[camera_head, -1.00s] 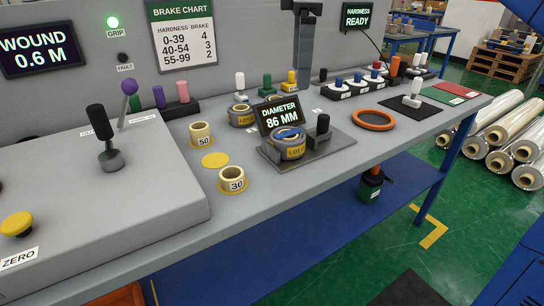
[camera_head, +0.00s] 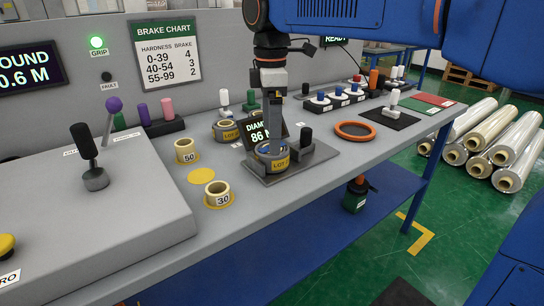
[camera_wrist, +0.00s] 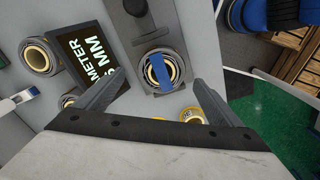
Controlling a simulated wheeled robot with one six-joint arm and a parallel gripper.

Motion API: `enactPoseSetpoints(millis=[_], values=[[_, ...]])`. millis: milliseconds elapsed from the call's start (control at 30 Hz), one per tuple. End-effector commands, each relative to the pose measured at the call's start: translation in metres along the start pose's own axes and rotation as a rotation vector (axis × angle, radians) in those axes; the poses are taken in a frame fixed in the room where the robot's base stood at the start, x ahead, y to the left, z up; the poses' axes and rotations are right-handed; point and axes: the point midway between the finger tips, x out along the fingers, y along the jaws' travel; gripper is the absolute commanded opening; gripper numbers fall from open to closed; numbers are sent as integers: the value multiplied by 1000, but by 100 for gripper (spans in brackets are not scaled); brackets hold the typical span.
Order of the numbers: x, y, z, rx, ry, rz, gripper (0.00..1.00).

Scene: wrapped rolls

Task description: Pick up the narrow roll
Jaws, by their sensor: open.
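Two cream rolls stand on the bench: one marked 30 (camera_head: 217,193), on a yellow disc, and a slightly taller one marked 50 (camera_head: 186,151). The 30 roll looks the narrower of the two. A grey roll with a yellow LOT band and a blue strip across its top (camera_head: 272,163) sits on the gauge plate (camera_head: 306,161); it also shows in the wrist view (camera_wrist: 161,70). My gripper (camera_wrist: 162,84) is open and empty, pointing down over the gauge area. In the head view its fingers overlap the LOT roll; I cannot tell the exact gap.
The diameter display (camera_head: 262,132) stands close beside my gripper. More banded rolls (camera_head: 227,131) stand behind it. A bare yellow disc (camera_head: 201,175) lies between the 50 and 30 rolls. An orange ring (camera_head: 352,131) lies to the right. The front bench strip is clear.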

Motion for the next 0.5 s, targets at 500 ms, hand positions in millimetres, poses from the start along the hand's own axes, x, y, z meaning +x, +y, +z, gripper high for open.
enactPoseSetpoints(millis=[500], values=[[51,-3,5,0,0,-1,89]])
